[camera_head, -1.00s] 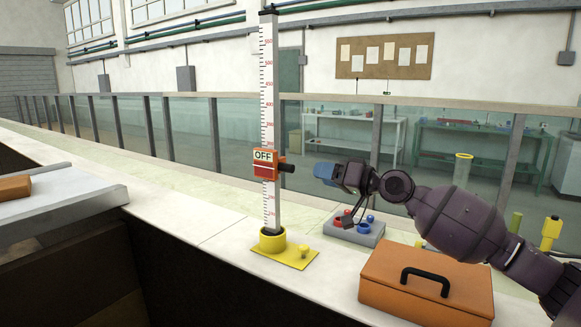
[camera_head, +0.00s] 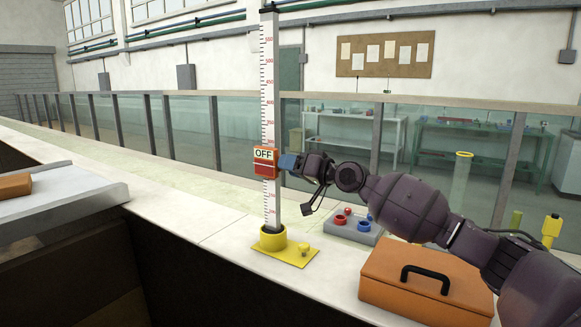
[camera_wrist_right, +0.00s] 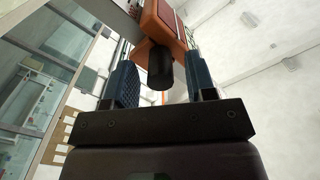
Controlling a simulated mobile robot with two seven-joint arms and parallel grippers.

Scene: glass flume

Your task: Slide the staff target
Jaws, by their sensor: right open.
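The staff target is an orange-red block (camera_head: 265,170) with a white OFF plate, mounted on a white upright staff (camera_head: 269,95) with red graduations. The staff stands in a yellow round base (camera_head: 272,239). My right gripper (camera_head: 285,162) is at the right side of the target and hides its black knob in the head view. In the right wrist view, the black knob (camera_wrist_right: 161,68) of the target lies between the two blue fingers of the open right gripper (camera_wrist_right: 161,84), with gaps on both sides. My left gripper is not in view.
An orange case (camera_head: 390,285) with a black handle stands at the front right. A grey box (camera_head: 352,227) with red and blue parts sits behind it, below my right arm. A yellow peg (camera_head: 304,250) is on the staff's base plate. Glass walls run behind the ledge.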

